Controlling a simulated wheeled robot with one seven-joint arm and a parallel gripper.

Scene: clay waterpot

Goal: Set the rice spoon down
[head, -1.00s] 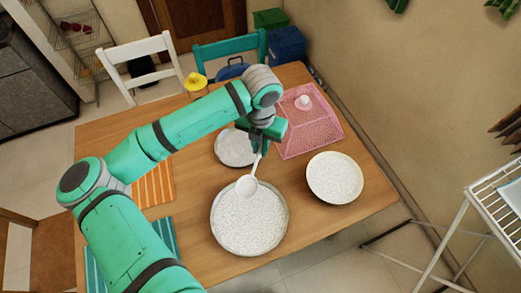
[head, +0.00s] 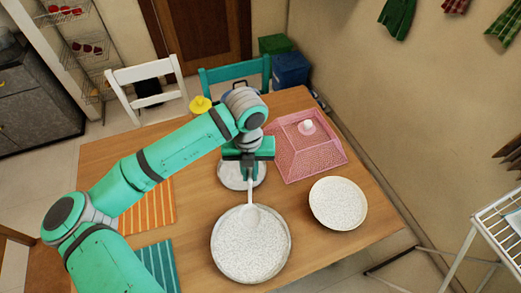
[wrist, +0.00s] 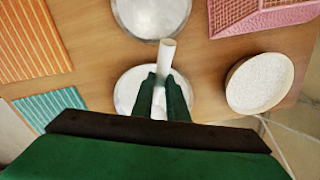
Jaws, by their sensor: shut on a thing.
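My gripper (head: 249,174) is shut on the white handle of the rice spoon (head: 250,216). The spoon hangs with its round head downward over the far part of the large bowl of rice (head: 214,249). I cannot tell whether the head touches the rice. In the wrist view my gripper's dark green fingers (wrist: 163,88) close around the spoon's pale handle (wrist: 166,52); the fingers hide the spoon's head. The large bowl also shows there behind the fingers (wrist: 125,95).
A metal plate (head: 226,182) lies behind the large bowl, partly hidden by my gripper. A smaller bowl of rice (head: 338,203) stands right. A pink mesh cover (head: 312,155) stands behind it. Orange (head: 149,208) and teal (head: 158,268) striped mats lie left. Bare wood shows at front right.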

